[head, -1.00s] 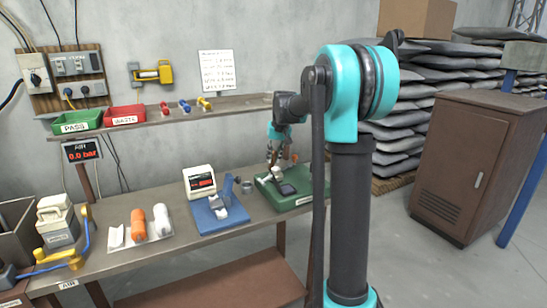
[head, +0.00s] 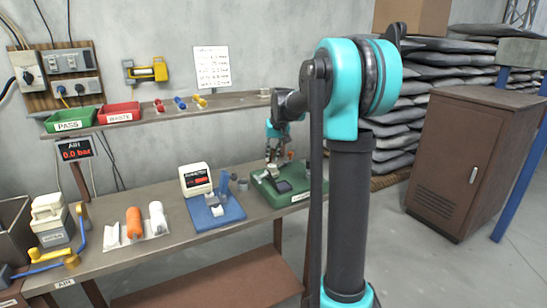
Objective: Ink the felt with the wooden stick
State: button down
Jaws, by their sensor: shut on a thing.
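My gripper (head: 274,152) is small in the head view and points down over the green base (head: 292,198) at the right end of the bench. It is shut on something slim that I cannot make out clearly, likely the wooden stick. A dark pad-like piece (head: 283,186) sits on the green base just below the gripper; I cannot tell whether it is the felt. A small orange-brown knob (head: 290,155) shows beside the gripper. Whether the held thing touches anything below is too small to tell.
A blue fixture (head: 216,214) and a white display box (head: 194,180) stand left of the green base. A shelf (head: 225,104) with green (head: 73,119) and red (head: 119,112) bins runs above the bench.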

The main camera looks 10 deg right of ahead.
jog(key=shift+w+a, duration=0.2)
jog(key=shift+w, duration=0.3)
jog(key=shift+w+a, duration=0.15)
jog(key=shift+w, duration=0.35)
jog(key=shift+r, duration=0.15)
jog(key=shift+r, duration=2.95)
jog(key=shift+r, duration=1.5)
